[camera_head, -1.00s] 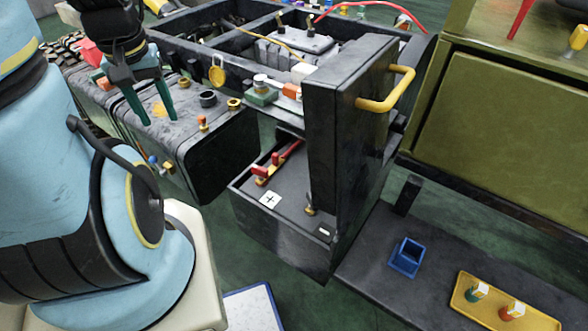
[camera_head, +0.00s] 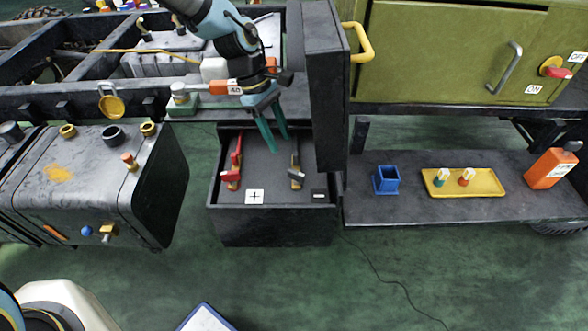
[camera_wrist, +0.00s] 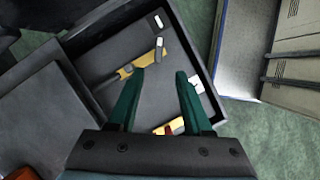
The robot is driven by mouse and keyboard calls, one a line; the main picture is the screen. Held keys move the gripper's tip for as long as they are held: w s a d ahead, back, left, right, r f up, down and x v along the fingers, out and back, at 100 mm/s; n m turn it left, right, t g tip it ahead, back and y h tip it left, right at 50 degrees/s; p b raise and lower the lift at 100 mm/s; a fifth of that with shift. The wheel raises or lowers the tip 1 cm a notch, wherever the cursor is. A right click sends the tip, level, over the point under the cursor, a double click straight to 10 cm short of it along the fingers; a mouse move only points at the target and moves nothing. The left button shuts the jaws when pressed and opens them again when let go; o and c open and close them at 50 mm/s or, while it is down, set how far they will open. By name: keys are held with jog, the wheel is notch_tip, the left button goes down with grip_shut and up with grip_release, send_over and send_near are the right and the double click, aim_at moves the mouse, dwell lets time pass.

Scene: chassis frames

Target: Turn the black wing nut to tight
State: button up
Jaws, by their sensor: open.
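The open battery box (camera_head: 275,226) holds a brass terminal clamp (camera_head: 296,174) beside the minus label (camera_head: 319,194). In the wrist view, this clamp (camera_wrist: 140,65) is a yellow bar lying beyond my left fingertip. A black wing nut cannot be made out clearly; dark parts show on the clamp. A red-handled clamp (camera_head: 234,168) lies on the left, behind the plus label (camera_head: 254,197). My gripper (camera_head: 277,143) has green fingers, is open and empty, and hangs over the box between the two clamps. It points down in the wrist view (camera_wrist: 160,85).
The box's tall black lid (camera_head: 325,90) stands upright on the right, with a yellow handle (camera_head: 358,42). A black tank (camera_head: 150,205) is on the left.

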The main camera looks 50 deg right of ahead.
aim_at(295, 171)
jog(key=p+x, duration=0.1)
jog(key=x, duration=0.4)
jog(key=p+x, duration=0.1)
jog(key=x, duration=0.5)
jog(key=shift+s+d+r, duration=0.1)
jog(key=shift+s+d, duration=0.05)
jog(key=shift+s, duration=0.1)
grip_shut()
